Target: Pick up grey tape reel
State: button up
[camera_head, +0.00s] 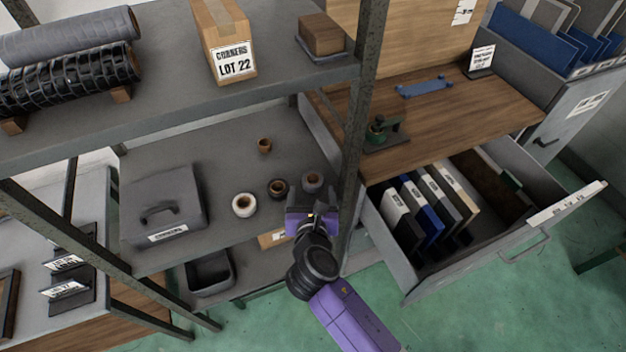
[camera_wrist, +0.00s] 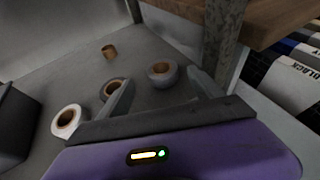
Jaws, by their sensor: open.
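The grey tape reel (camera_head: 313,181) lies on the middle shelf, near the right-hand post, with its brown core showing. In the wrist view the grey reel (camera_wrist: 169,80) appears between the fingertips, a little beyond them. My gripper (camera_head: 305,198) is at the front of the shelf, just in front of the grey reel; its two open fingers (camera_wrist: 161,78) also show in the wrist view with nothing held. A dark reel (camera_head: 277,188), a white reel (camera_head: 243,205) and a small brown reel (camera_head: 265,145) are to the left of the grey reel.
A grey metal post (camera_head: 357,130) stands close to my gripper's right. A grey lidded case (camera_head: 163,205) fills the shelf's left side. The upper shelf (camera_head: 180,103) hangs above. An open drawer of folders (camera_head: 430,215) is at right. Bare shelf lies behind the reels.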

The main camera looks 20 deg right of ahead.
aim_at(313, 182)
jog(key=x, duration=0.7)
jog(key=shift+s+f, duration=0.2)
jog(key=shift+c, duration=0.3)
jog(key=c, duration=1.4)
